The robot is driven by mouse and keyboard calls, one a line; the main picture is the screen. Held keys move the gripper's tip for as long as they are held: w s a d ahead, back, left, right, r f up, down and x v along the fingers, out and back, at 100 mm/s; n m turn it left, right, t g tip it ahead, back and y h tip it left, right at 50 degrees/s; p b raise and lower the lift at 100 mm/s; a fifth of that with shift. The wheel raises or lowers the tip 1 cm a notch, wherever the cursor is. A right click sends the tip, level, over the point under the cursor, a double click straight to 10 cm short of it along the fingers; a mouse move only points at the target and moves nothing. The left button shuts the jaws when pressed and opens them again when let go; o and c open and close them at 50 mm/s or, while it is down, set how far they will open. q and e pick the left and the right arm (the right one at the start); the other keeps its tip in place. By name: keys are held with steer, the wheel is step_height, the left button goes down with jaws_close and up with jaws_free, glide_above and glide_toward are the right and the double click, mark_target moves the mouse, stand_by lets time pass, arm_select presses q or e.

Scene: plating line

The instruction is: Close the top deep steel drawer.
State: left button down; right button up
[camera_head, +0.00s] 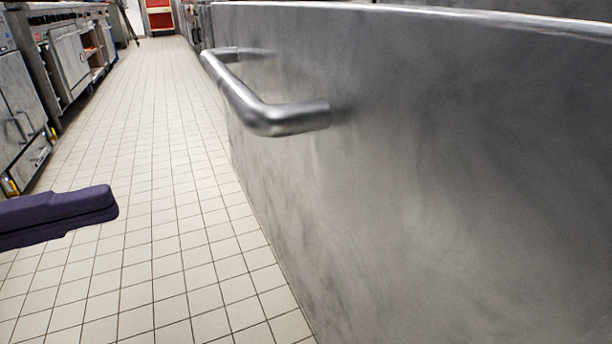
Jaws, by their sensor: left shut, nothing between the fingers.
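A large steel drawer front (450,180) fills the right of the head view, very close to the camera. A bar handle (262,108) stands out from it near its upper left. Whether this is the top deep drawer, and how far out it stands, I cannot tell. My left gripper (112,205), dark purple, comes in from the left edge, over the floor. Its fingers are shut with nothing between them. It is apart from the handle and the drawer front, to their left. My right gripper is not in view.
A pale tiled floor (165,130) runs as a clear aisle away from me. Steel kitchen units (68,60) line the left side. A red-orange shelf unit (160,18) stands at the far end.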

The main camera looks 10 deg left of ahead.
mark_target(298, 160)
arm_select(q)
steer(key=b+x, duration=0.2)
steer(key=x, duration=1)
steer(key=shift+d, duration=0.35)
steer(key=shift+w+d, duration=0.4)
steer(key=shift+d, duration=0.15)
steer(key=shift+d, duration=0.1)
